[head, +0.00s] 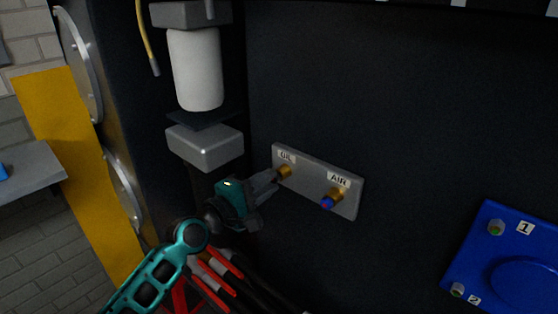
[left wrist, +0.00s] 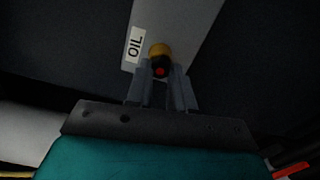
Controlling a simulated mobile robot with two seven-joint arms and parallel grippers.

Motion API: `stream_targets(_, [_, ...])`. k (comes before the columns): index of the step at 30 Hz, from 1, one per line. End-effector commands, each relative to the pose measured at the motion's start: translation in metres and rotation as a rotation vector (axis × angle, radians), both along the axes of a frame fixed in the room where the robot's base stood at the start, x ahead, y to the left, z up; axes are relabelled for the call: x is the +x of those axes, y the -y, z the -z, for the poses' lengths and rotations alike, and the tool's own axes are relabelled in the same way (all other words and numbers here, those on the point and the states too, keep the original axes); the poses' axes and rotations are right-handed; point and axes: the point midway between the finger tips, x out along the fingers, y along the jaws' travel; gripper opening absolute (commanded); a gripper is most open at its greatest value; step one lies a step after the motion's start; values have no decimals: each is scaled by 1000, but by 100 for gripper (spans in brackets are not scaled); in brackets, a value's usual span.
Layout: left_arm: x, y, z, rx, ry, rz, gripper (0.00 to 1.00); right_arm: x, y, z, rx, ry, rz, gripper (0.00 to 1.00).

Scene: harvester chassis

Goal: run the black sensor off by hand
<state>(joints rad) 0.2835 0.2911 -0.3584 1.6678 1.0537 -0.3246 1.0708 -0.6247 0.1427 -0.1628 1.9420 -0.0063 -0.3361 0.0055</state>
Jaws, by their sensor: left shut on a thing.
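My left gripper (head: 272,179) reaches in from the lower left to the brass fitting (head: 286,172) at the OIL label on the grey plate (head: 312,183). In the left wrist view the gripper (left wrist: 160,76) has a finger on each side of the small black sensor (left wrist: 160,74), which shows a red centre. It is shut on the sensor. The sensor sits at the brass OIL fitting, in line with it. In the head view the fingers hide the sensor. Whether its thread is still engaged cannot be told. My right gripper is not in view.
A second brass fitting with a blue end (head: 328,203) sits at the AIR label. A white filter cylinder (head: 197,68) and a grey block (head: 205,146) are above left. A blue panel (head: 510,260) is at right.

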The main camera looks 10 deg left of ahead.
Motion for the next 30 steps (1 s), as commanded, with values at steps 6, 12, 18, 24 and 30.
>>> stream_targets(6, [-1, 0, 3, -423, -281, -2, 0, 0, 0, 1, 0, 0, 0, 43])
stream_targets(12, [-2, -1, 3, -682, -454, -2, 0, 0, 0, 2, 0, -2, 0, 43])
stream_targets(18, [-2, -2, 4, -733, -493, -3, 0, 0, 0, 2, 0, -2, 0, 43])
stream_targets(24, [-2, -2, 4, -729, -491, -4, 30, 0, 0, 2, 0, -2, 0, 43])
stream_targets(30, [-1, -1, 2, -729, -488, -2, 49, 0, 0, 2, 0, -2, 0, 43])
